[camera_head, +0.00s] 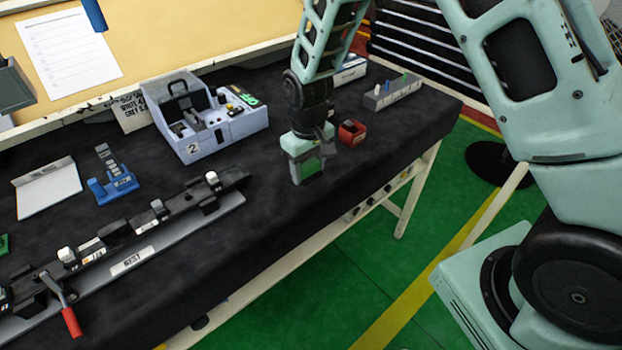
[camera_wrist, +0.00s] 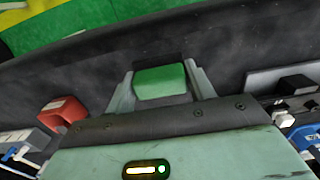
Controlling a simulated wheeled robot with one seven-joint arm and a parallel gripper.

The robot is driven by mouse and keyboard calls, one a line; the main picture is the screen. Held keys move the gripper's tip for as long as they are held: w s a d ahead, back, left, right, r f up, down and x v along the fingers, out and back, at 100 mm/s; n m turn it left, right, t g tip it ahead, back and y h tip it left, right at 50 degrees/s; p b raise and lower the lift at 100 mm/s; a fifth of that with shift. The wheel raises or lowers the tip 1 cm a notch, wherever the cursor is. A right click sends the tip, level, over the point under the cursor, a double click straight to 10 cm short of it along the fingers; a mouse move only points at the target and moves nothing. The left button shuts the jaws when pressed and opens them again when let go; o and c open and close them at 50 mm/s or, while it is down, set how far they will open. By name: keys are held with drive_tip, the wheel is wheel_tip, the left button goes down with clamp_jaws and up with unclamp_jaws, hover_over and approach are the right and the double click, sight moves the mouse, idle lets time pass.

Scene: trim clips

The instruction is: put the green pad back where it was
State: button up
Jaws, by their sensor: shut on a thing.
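My gripper (camera_head: 307,168) is near the front edge of the black-covered bench, between the grey bin marked 2 and the bench edge. It is shut on the green pad (camera_head: 312,167), which shows between the fingers. In the wrist view the green pad (camera_wrist: 160,80) sits between the two pale fingers of my gripper (camera_wrist: 162,88). Whether the pad touches the bench cannot be told.
A red box (camera_head: 351,133) stands just right of my gripper. The grey bin (camera_head: 215,140) is behind left. A rail fixture with a red-handled lever (camera_head: 71,321), a blue holder (camera_head: 113,187) and a grey block with pegs (camera_head: 392,93) are on the bench. Another green piece (camera_head: 3,244) is at the left edge.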

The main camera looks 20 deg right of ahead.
sight(308, 189)
drive_tip(key=shift+f+p, duration=0.4)
drive_tip(key=shift+f, duration=1.7)
drive_tip(key=shift+f, duration=0.1)
drive_tip(key=o, duration=1.2)
wheel_tip(308, 189, up, 12)
drive_tip(key=b, duration=0.2)
drive_tip(key=shift+f+b, duration=0.2)
drive_tip(key=shift+b, duration=0.15)
drive_tip(key=s+a+r+n, duration=0.1)
drive_tip(key=s+a+r, duration=0.1)
drive_tip(key=s, duration=0.7)
drive_tip(key=s+a+r+n, duration=0.1)
drive_tip(key=s+a+r, duration=0.1)
drive_tip(key=s, duration=0.7)
drive_tip(key=s+a+r+n, duration=0.2)
drive_tip(key=s+r, duration=0.2)
drive_tip(key=s, duration=0.5)
drive_tip(key=shift+a+r+y, duration=0.15)
drive_tip(key=shift+r+y, duration=0.05)
drive_tip(key=shift+y, duration=0.1)
